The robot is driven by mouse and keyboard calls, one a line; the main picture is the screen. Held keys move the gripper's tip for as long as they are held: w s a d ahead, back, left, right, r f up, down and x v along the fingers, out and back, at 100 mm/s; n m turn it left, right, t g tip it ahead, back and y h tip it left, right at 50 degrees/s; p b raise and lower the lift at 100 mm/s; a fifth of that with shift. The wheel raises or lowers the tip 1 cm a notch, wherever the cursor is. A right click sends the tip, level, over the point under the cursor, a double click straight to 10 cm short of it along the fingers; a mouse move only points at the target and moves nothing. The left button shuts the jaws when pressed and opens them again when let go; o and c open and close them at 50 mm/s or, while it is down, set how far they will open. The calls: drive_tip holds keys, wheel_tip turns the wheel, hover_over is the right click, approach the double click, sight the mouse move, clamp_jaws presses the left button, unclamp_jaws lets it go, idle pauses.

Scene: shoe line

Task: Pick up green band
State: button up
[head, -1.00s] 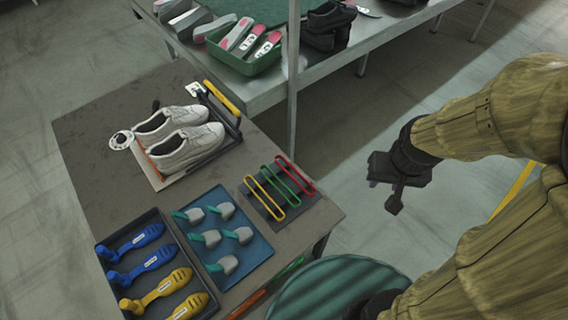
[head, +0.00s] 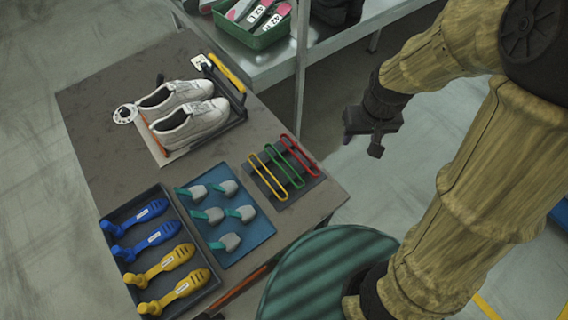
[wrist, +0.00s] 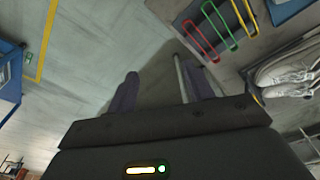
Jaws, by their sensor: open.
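The green band (head: 288,161) is a long narrow loop lying in the middle of a dark rack (head: 252,178) on the brown table, between a yellow band (head: 264,175) and a red band (head: 295,150). In the wrist view the green band (wrist: 228,23) shows at the top right, beyond the fingers. My gripper (head: 362,146) is open and empty, to the right of the table's edge and apart from the bands. In the wrist view my gripper (wrist: 160,86) has its two fingers spread over bare floor.
White shoes (head: 185,115) on a board stand behind the bands. A blue tray (head: 246,258) with grey-and-teal pieces and a dark tray (head: 207,293) of blue and yellow shoe forms lie left. A metal bench with a green bin (head: 262,37) and its post stand at the back.

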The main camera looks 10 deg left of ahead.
drive_tip(key=w+a+f+n+g, duration=0.1)
drive_tip(key=w+a+f+n, duration=0.15)
drive_tip(key=a, duration=0.65)
drive_tip(key=n+p, duration=0.1)
drive_tip(key=n, duration=0.3)
hover_over(284, 161)
drive_tip(key=s, duration=0.2)
wheel_tip(284, 161, down, 4)
drive_tip(key=shift+s+r+g, duration=0.1)
drive_tip(key=shift+r+g, duration=0.05)
drive_tip(key=shift+g, duration=0.25)
drive_tip(key=shift+d, duration=0.1)
wheel_tip(284, 161, down, 12)
drive_tip(key=p, duration=0.1)
drive_tip(key=shift+p, duration=0.4)
drive_tip(key=shift+f, duration=0.2)
drive_tip(key=shift+w+f+p, duration=0.15)
drive_tip(key=shift+f+p, duration=0.3)
drive_tip(key=shift+f, duration=0.8)
drive_tip(key=shift+w+f+p, duration=0.15)
drive_tip(key=shift+f+p, duration=0.3)
drive_tip(key=shift+f, duration=0.8)
